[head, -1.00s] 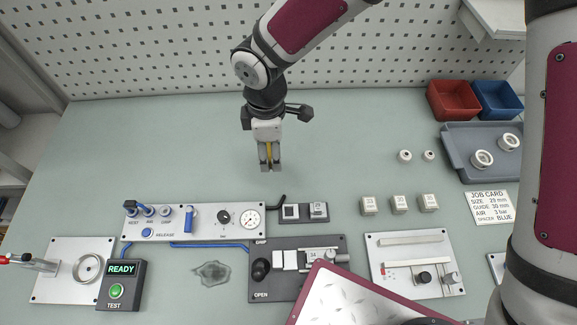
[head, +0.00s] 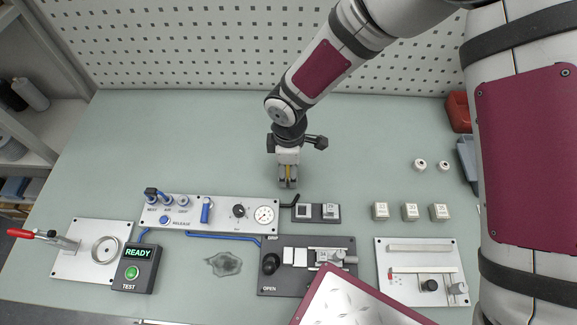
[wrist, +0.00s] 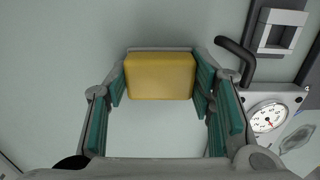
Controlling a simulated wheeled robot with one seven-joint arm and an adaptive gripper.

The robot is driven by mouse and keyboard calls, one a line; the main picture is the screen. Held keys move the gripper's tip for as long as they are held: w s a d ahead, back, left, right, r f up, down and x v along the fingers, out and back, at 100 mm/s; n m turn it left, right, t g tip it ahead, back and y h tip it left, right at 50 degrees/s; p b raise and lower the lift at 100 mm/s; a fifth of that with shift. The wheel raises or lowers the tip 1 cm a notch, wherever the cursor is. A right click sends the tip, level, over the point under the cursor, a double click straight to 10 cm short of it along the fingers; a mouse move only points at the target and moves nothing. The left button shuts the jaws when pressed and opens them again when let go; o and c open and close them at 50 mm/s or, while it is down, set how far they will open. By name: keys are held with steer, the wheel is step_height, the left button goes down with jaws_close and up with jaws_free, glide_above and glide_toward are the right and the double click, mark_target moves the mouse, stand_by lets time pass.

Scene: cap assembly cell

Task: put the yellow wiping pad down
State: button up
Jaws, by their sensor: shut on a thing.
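The yellow wiping pad (wrist: 160,76) is between the teal-lined fingers of my gripper in the wrist view. My gripper (wrist: 160,80) is shut on it, with a finger against each side. In the head view my gripper (head: 288,182) points down over the bench behind the white valve panel, and only a thin yellow strip of the pad (head: 288,171) shows between the fingers. I cannot tell whether the pad touches the bench top (head: 200,130). A dark grey stain (head: 223,264) lies on the bench in front of the panel.
The panel with knob and gauge (head: 210,213) is just in front of my gripper. A dark two-slot block (head: 316,213) stands close by at the right, beside a black bent hose. Several small blocks (head: 410,212) stand further right. The bench behind and left of my gripper is clear.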

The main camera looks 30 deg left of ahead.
steer(key=o, duration=1.2)
steer(key=shift+f, duration=0.1)
step_height(320, 180, up, 12)
steer(key=b, duration=0.1)
steer(key=shift+r+b, duration=0.2)
steer(key=shift+b, duration=0.2)
